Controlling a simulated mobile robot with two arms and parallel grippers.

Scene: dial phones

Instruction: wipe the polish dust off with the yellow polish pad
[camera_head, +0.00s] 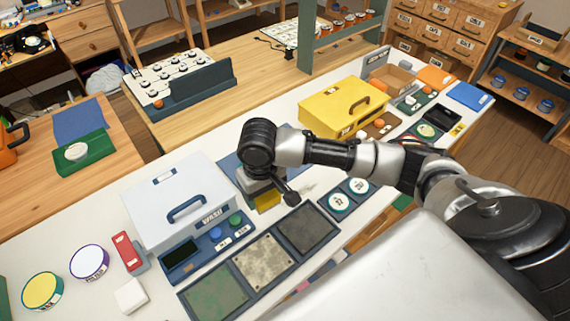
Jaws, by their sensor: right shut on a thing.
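My right gripper (264,186) reaches in from the right and points down over the white worktop. It is shut on the yellow polish pad (269,202), which is partly hidden under it. A faint grey smudge on the worktop, perhaps the polish dust (306,189), lies just right of the gripper. Three square plates in a dark frame lie in front: a dark grey one (306,229), a mottled beige one (263,261) and a green-stained one (214,294). I cannot tell whether the pad touches the surface. My left gripper is out of view.
A pale wash box (177,200) stands close left of the gripper, with a button panel (208,246) before it. Two round discs (340,202) sit right of the plates. Round tins (90,262) and a white block (131,296) are at left.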

